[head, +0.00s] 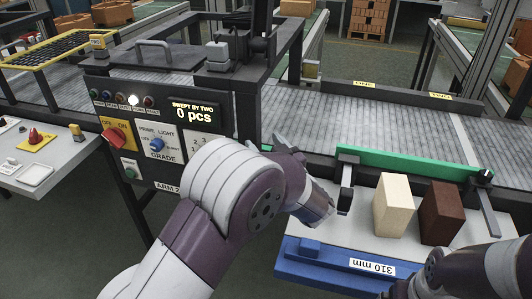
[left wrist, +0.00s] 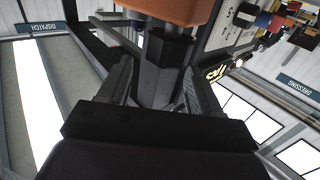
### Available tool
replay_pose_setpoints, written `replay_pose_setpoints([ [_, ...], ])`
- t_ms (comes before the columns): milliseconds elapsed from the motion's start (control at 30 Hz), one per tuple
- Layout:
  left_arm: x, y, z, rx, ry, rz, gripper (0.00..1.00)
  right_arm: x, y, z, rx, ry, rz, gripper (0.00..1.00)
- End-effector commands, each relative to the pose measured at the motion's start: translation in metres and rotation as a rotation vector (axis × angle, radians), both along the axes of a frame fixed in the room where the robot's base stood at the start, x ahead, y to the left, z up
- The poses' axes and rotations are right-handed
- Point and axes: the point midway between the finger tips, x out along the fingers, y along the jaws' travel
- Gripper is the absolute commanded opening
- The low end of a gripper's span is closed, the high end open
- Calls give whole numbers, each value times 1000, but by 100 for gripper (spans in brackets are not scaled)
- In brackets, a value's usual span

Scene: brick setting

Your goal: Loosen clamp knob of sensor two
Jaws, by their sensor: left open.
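My left gripper (head: 318,206) is low beside the left end of the green guide rail (head: 410,164), and its fingertips are hard to make out in the head view. The left wrist view shows its two fingers (left wrist: 160,95) open, with a dark, faceted post (left wrist: 170,48) in line with the gap between them. An orange-brown surface (left wrist: 175,10) is above that post. Whether a finger touches the post cannot be told. I cannot pick out sensor two or its clamp knob for certain.
A dark bracket (head: 346,180) stands close by my left gripper. A pale block (head: 392,205) and a dark brown block (head: 441,212) stand on the blue-edged tray (head: 325,262). The control panel (head: 160,130) is left of my arm. The grey conveyor (head: 380,125) beyond is clear.

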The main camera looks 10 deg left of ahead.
Motion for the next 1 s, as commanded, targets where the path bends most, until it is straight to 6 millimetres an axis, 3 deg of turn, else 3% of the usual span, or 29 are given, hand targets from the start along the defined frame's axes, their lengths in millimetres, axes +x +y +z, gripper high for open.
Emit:
replay_pose_setpoints([
  [33,0,0,18,-3,-7,0,64,0,0,6,0,0,0,100],
  [300,-19,-73,58,-3,-3,-5,64,0,0,15,0,0,0,100],
  [500,-28,-105,77,-2,-1,-1,64,0,0,18,0,0,0,100],
  [1000,-30,-113,81,0,0,0,64,0,0,18,0,0,0,100],
])
